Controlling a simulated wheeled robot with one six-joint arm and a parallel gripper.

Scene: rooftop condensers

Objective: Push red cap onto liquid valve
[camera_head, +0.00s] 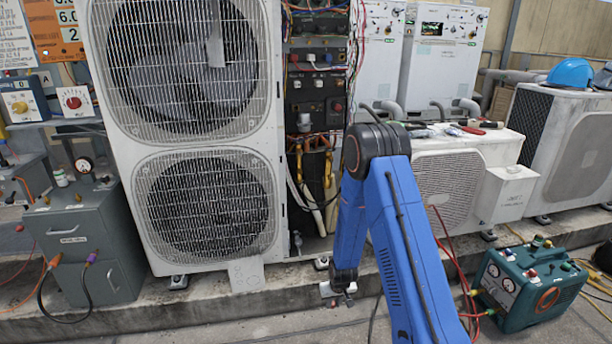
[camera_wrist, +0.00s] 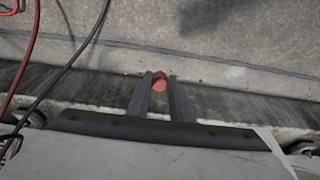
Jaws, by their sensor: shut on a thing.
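My gripper (camera_wrist: 160,76) is shut on the red cap (camera_wrist: 159,84), which sits between its two dark fingertips in the wrist view. In the head view my gripper (camera_head: 338,299) hangs low in front of the tall white condenser unit (camera_head: 272,100), near the concrete ledge; the cap is too small there to make out clearly. A small valve-like fitting (camera_head: 297,240) shows at the bottom of the unit's open bay, left of my arm. I cannot tell whether it is the liquid valve. My gripper is apart from it.
The concrete ledge (camera_head: 205,318) runs under the units. A teal machine with gauges (camera_head: 530,285) and red hoses stands on the right. A grey cabinet (camera_head: 80,240) is on the left. In the wrist view, red and black hoses (camera_wrist: 75,60) cross the left side.

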